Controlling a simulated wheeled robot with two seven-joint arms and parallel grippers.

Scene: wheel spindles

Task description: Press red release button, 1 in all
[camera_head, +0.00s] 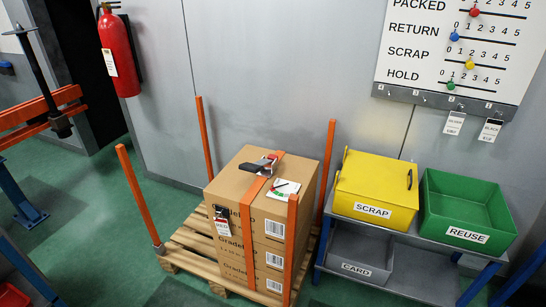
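A strap buckle (262,166) with a dark and silver body lies on top of the stacked cartons (232,184). A small red part (272,157) shows at its far right end; I cannot tell for certain whether it is the release button. The buckle sits on an orange strap (250,200) that runs over the cartons and down their front. Neither of my grippers is in view.
The cartons stand on a wooden pallet (188,252) with upright orange posts (139,196). A yellow scrap bin (376,184) and green reuse bin (465,205) are on a rack at right. A red fire extinguisher (118,52) hangs on the wall.

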